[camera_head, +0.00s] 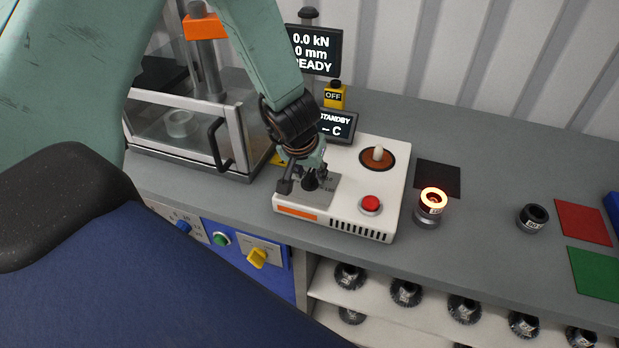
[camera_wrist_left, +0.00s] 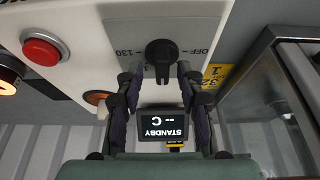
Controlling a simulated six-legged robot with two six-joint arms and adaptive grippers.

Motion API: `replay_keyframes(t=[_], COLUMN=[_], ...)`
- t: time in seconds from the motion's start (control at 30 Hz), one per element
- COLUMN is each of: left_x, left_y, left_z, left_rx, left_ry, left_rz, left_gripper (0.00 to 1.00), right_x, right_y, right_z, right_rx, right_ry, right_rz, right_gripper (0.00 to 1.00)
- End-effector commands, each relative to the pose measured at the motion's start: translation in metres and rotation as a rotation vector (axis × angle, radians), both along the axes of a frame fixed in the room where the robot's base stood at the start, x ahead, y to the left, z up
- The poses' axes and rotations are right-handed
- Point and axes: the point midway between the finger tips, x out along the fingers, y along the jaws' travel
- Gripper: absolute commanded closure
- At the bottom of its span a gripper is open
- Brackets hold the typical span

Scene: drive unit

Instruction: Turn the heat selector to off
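The heat selector is a black knob (camera_wrist_left: 161,52) on a grey plate on the white heater box (camera_head: 347,212). In the left wrist view its bar points down the picture, between the "OFF" mark on the right and the "130" mark on the left. In the head view the knob (camera_head: 311,181) is partly hidden by my left gripper (camera_head: 300,184). The left gripper (camera_wrist_left: 161,70) is open, with one finger on either side of the knob's bar and small gaps showing. The heater's display (camera_wrist_left: 163,124) reads STANDBY and "-- C". My right gripper is not in view.
A red button (camera_head: 371,204) and a round brown plate with a pale peg (camera_head: 378,156) are on the box. A clear-walled press (camera_head: 240,125) stands close on the left. A glowing ring part (camera_head: 432,203) stands at the right. The bench beyond it is mostly free.

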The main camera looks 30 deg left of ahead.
Motion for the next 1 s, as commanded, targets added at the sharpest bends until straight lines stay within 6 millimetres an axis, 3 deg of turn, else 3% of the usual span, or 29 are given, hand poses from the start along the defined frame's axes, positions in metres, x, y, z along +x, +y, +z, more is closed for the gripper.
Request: replay_keyframes(t=[0.4, 0.87, 1.0], left_x=[0.0032, 0.0031, 0.0029], left_y=[0.0024, 0.0022, 0.0023], left_z=[-0.0081, -0.008, -0.008], left_rx=[0.0, 0.0, 0.0], left_ry=[0.0, 0.0, 0.0], left_rz=[0.001, 0.001, 0.001], left_gripper=[0.62, 1.0, 1.0], right_x=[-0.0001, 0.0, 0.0], right_y=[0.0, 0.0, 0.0], right_z=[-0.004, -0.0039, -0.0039], right_rx=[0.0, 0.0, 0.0], right_ry=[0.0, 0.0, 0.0], right_rz=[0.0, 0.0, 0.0], right_gripper=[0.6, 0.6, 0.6])
